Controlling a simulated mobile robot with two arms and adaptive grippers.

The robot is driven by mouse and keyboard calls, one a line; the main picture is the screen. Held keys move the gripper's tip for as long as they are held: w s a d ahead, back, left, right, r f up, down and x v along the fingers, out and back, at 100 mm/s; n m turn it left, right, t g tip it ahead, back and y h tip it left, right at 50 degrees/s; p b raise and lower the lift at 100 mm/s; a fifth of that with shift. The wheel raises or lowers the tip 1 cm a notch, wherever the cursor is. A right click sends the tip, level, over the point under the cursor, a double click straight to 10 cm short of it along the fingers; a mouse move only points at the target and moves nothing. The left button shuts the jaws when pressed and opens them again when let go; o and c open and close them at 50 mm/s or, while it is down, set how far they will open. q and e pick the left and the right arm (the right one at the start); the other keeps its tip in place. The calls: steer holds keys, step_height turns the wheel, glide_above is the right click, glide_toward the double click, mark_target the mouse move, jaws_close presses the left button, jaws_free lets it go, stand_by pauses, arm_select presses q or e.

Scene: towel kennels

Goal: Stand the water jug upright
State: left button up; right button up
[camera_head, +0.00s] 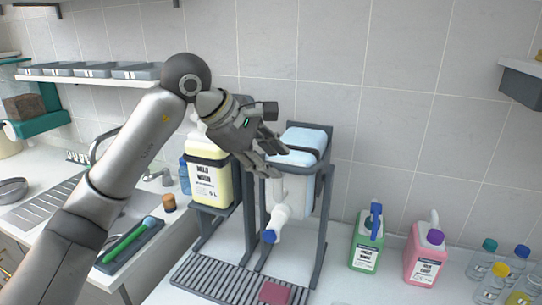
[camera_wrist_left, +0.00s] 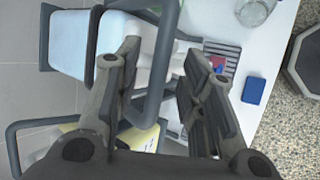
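The water jug (camera_head: 302,140) is a pale blue container held in a dark grey cradle on a stand (camera_head: 322,215). It looks tipped forward, its white neck and blue-ended spout (camera_head: 270,236) pointing down over a slatted drip tray. The jug also shows at upper left in the left wrist view (camera_wrist_left: 82,45). My left gripper (camera_head: 274,157) is at the jug's upper left front. Its fingers (camera_wrist_left: 160,85) are apart, with a dark grey bar of the cradle (camera_wrist_left: 160,70) between or just beyond them; I cannot tell whether they touch it. My right gripper is not in view.
A yellow jug (camera_head: 209,184) stands in a similar rack just left. A dark red sponge (camera_head: 275,293) lies on the drip tray (camera_head: 215,284). Green (camera_head: 367,243) and pink (camera_head: 424,256) bottles and several clear bottles stand right. A sink (camera_head: 110,210) is at left.

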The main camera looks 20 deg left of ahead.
arm_select(q)
steer(key=shift+w+d+f, duration=0.1)
steer(key=shift+w+f, duration=0.05)
steer(key=shift+f, duration=0.15)
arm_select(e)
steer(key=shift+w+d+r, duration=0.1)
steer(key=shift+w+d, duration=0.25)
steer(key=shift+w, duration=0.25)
arm_select(q)
steer(key=shift+c, duration=0.4)
jaws_close()
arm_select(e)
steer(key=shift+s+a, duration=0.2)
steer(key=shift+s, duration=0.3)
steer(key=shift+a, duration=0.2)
